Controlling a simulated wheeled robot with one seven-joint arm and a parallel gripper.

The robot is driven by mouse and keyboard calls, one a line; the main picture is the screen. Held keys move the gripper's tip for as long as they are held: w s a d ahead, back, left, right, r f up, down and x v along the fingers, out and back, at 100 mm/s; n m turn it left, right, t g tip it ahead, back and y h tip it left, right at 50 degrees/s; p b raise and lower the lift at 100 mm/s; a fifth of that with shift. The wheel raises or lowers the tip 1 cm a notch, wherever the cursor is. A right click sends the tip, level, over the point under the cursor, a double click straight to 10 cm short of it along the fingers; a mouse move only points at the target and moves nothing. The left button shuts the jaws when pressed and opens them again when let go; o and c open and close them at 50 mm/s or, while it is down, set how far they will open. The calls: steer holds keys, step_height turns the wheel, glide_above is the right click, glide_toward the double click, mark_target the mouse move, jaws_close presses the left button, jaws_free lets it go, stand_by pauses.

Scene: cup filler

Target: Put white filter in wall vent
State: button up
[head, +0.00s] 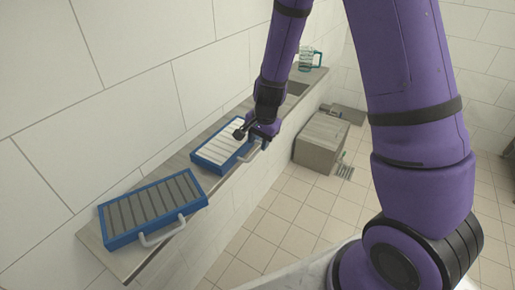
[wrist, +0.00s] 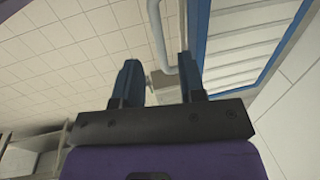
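The white filter (head: 222,142) lies on the shelf in the head view, a blue frame with pale slats and a pale handle (head: 250,155) facing the room. In the wrist view, its pale slats (wrist: 245,60) and blue frame are at the right. My gripper (head: 262,136) is at the filter's handle side. In the wrist view my gripper's two fingers (wrist: 159,75) stand apart, with the pale handle (wrist: 158,30) showing between and beyond them. I cannot tell whether they touch it. My arm hides part of the filter's far side. I cannot make out a wall vent for certain.
A second blue-framed filter with grey-brown slats (head: 150,210) lies nearer on the shelf (head: 97,240). A teal glass mug (head: 310,59) stands at the far end. A grey box (head: 320,142) stands on the tiled floor, beside a small grate (head: 345,172).

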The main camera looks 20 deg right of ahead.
steer(key=s+d+r+n+t, duration=0.1)
steer(key=s+r, duration=0.2)
steer(key=r, duration=0.6)
steer(key=s+d+r+n, duration=0.1)
steer(key=s+r+n, duration=0.15)
steer(key=r, duration=0.55)
steer(key=s+d+r+n+t, duration=0.1)
steer(key=s+r+n, duration=0.2)
steer(key=s+r, duration=0.4)
steer(key=s+d+r+n+t+h, duration=0.1)
steer(key=s+r+n, duration=0.3)
steer(key=s, duration=0.9)
step_height(320, 180, up, 3)
steer(key=shift+s+d+r+t, duration=0.1)
steer(key=shift+s+d+t, duration=0.2)
steer(key=shift+d, duration=0.3)
steer(key=shift+o, duration=0.4)
steer(key=shift+s+d, duration=0.1)
steer(key=shift+s, duration=0.1)
